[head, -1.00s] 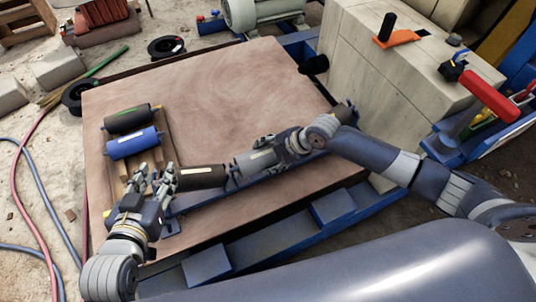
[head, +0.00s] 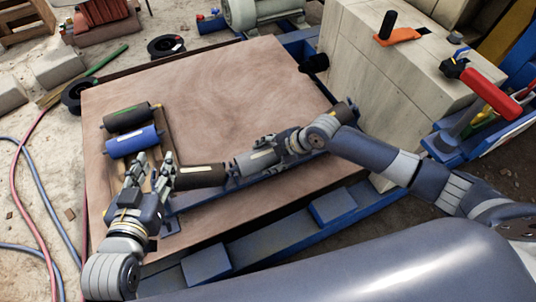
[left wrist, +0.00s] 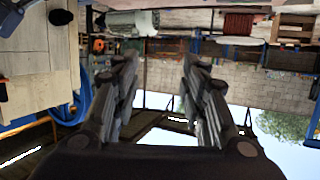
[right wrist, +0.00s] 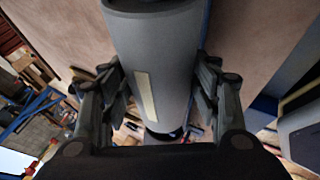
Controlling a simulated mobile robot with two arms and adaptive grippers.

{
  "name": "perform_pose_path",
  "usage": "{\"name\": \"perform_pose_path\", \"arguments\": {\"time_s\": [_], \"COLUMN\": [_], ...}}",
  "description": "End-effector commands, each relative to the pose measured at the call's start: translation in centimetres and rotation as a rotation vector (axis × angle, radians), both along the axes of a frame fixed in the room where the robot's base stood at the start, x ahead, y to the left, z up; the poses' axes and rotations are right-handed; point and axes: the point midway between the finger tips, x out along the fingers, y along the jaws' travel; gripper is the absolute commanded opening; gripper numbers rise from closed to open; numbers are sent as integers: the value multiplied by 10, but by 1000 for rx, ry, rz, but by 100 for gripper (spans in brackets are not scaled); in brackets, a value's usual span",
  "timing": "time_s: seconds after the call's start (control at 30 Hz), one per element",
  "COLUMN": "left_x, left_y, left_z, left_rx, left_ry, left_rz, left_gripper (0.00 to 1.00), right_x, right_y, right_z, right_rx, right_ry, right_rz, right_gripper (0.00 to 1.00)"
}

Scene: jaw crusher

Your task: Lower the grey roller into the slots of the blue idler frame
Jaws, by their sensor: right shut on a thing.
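The grey roller (head: 250,161) with a pale label lies along the middle of the blue idler frame (head: 212,201). My right gripper (head: 287,143) is shut on it near its right end. In the right wrist view the grey roller (right wrist: 152,70) runs between the fingers of my right gripper (right wrist: 160,85). Whether its ends sit down in the slots cannot be told. A dark roller (head: 200,177) lies in the frame's left part, and another dark one (head: 343,112) at its right end. My left gripper (head: 154,160) is open and empty beside the left dark roller; its fingers (left wrist: 158,85) are wide apart.
A wooden rack (head: 166,132) holds a green-black roller (head: 128,117) and a blue roller (head: 133,141). The brown board (head: 235,85) is clear behind the frame.

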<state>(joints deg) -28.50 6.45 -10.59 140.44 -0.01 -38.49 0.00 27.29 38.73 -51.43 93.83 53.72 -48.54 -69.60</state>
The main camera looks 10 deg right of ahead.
Motion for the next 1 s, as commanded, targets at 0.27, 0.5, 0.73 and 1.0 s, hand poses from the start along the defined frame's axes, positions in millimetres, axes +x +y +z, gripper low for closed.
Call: {"name": "perform_pose_path", "arguments": {"time_s": [0.27,0.5,0.73,1.0], "left_x": [3,4,6,8], "left_y": [-1,-3,-4,-5], "left_z": [6,10,15,21], "left_rx": [-7,-13,-18,-27], "left_ry": [-30,-53,-77,-106], "left_rz": [-2,-4,-6,-8], "left_gripper": [40,40,40,40], "right_x": [2,2,2,2], "right_y": [1,1,1,1], "right_z": [1,-1,-3,-5], "right_rx": [5,5,5,5], "right_ry": [-6,-6,-6,-6], "right_rz": [0,0,0,0], "right_gripper": [2,2,2,2]}}
